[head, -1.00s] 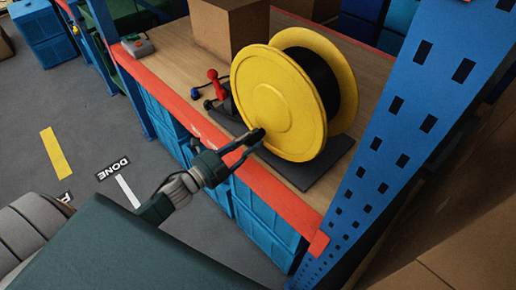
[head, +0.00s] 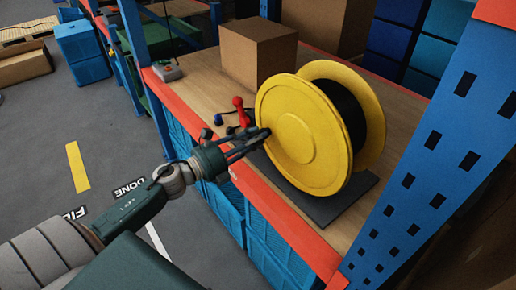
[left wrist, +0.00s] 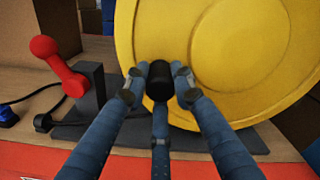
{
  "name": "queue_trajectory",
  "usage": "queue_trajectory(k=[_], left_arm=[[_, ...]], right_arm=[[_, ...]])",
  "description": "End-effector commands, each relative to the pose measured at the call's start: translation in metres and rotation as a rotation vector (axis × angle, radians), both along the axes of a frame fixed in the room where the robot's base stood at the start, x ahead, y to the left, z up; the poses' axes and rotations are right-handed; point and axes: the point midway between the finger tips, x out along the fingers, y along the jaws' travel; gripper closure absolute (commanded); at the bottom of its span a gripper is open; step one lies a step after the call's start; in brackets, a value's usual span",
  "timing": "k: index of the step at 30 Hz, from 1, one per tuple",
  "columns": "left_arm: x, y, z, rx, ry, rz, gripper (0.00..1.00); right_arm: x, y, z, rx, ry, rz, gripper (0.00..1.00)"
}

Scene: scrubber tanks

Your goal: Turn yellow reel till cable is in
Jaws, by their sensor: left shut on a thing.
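The yellow reel (head: 303,140) stands upright on a dark base plate (head: 340,205) on the shelf, with black cable (head: 345,105) wound between its flanges. My left gripper (head: 262,137) is at the left edge of the reel's near face. In the left wrist view its fingers (left wrist: 160,82) are shut around a black knob (left wrist: 159,80) in front of the yellow face (left wrist: 230,60). A blue plug (left wrist: 8,116) lies on the shelf at the left, with a black cable (left wrist: 40,100) running from it toward a dark bracket. My right gripper is not in view.
A red lever (head: 238,108) on a dark bracket (left wrist: 85,100) stands close left of the reel. A cardboard box (head: 258,55) is behind it. A blue rack post (head: 450,150) rises at the right. A grey-and-red device (head: 167,70) sits at the shelf's far left.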

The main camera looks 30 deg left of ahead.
Motion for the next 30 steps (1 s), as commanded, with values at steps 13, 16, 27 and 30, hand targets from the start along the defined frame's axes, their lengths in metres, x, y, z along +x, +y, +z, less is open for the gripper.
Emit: queue_trajectory(k=[13, 16, 27, 30], left_arm=[[0.002, 0.006, 0.028, 0.223, -0.083, 0.0, 1.0], [0.002, 0.007, 0.03, 0.243, -0.09, 0.0, 1.0], [0.003, 0.007, 0.032, 0.258, -0.096, 0.0, 1.0], [0.002, 0.007, 0.032, 0.258, -0.095, 0.0, 1.0]], right_arm=[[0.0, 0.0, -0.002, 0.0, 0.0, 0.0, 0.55], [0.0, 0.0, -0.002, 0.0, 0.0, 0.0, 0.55], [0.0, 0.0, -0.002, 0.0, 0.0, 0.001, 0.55], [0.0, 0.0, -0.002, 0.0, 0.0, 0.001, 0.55]])
